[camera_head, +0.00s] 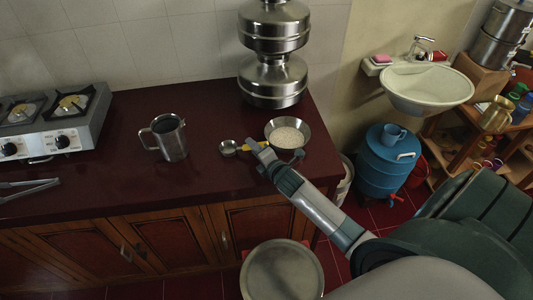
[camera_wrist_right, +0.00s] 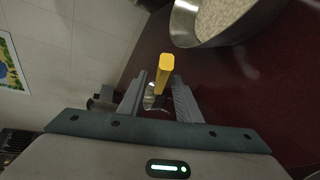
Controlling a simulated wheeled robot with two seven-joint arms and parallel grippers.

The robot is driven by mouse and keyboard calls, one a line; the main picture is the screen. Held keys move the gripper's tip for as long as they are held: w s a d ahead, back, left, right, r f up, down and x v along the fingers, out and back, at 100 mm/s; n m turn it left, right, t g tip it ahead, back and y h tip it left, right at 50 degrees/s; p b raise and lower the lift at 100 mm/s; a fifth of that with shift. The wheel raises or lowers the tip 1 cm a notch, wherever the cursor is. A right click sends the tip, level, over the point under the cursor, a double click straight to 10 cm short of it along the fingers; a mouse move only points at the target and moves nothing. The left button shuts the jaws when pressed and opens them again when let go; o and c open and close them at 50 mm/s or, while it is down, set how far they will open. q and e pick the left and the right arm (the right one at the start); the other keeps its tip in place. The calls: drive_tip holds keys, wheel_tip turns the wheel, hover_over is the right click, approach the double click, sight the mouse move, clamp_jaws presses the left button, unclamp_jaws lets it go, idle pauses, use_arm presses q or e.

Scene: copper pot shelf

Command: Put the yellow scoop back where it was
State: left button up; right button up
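The yellow scoop has a small metal cup (camera_head: 228,148) and a yellow handle (camera_head: 246,148). It is on the dark red counter, just left of a metal bowl of pale grain (camera_head: 288,132). My right gripper (camera_head: 274,149) is open over the scoop's handle, partly hiding it in the head view. In the right wrist view, the yellow handle (camera_wrist_right: 165,72) shows between the two spread fingers (camera_wrist_right: 158,80), with gaps on both sides. The metal cup shows only partly behind it. My left gripper is not in view.
A steel mug (camera_head: 169,138) stands left of the scoop, and a gas stove (camera_head: 60,125) farther left. Stacked steel pots (camera_head: 274,80) stand behind the bowl. Tongs (camera_head: 28,188) lie at the far left. The counter between mug and front edge is clear.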

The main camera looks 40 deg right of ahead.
drive_tip(key=b+v, duration=0.2)
drive_tip(key=v, duration=0.8)
idle(0.8)
drive_tip(key=shift+d, duration=0.1)
idle(0.7)
